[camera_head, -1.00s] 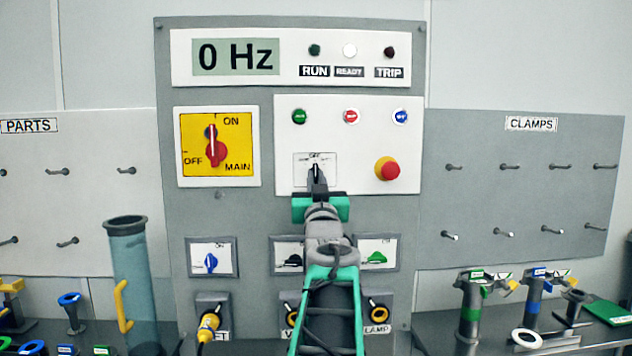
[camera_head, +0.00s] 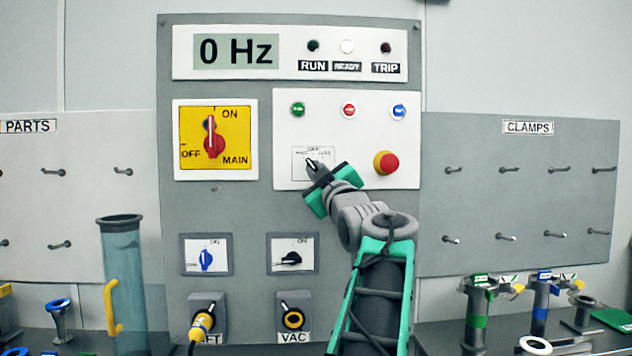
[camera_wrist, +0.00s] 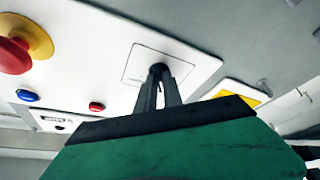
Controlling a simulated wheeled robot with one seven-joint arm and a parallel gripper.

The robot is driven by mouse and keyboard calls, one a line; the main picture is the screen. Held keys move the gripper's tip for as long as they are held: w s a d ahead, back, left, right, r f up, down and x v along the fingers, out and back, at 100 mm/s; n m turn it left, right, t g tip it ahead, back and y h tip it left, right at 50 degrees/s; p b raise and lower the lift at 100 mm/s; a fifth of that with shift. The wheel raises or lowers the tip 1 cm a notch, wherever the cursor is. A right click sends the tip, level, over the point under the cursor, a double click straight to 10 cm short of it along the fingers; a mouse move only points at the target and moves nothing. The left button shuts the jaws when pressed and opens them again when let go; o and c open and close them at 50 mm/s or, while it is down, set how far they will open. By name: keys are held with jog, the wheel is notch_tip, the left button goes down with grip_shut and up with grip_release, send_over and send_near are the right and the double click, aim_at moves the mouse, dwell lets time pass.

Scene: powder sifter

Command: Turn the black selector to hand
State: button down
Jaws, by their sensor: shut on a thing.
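The black selector (camera_head: 310,162) sits on a small white label plate (camera_head: 327,158) on the white control panel. Its pointer is tilted to the upper left, toward the left-hand label, which is too small to read surely. My gripper (camera_head: 315,170) is shut on the selector, coming from the lower right with its fingers rolled over. In the wrist view the fingers (camera_wrist: 158,88) meet at the dark knob (camera_wrist: 159,70), and the green gripper body hides the area below.
A red emergency button (camera_head: 387,163) stands out on the right of the selector. Green, red and blue buttons are above. The yellow main switch (camera_head: 214,140) is on the left, pointing to ON. Smaller switches and sockets are below; my arm covers those on the right.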

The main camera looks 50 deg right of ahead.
jog(key=shift+s+d+n, duration=0.1)
jog(key=shift+n, duration=0.9)
jog(key=shift+r+y, duration=0.1)
jog(key=shift+y, duration=0.3)
jog(key=c, duration=1.5)
grip_release()
jog(key=b+v, duration=0.3)
jog(key=v, duration=0.4)
jog(key=shift+s+a, duration=0.2)
jog(key=shift+s, duration=0.05)
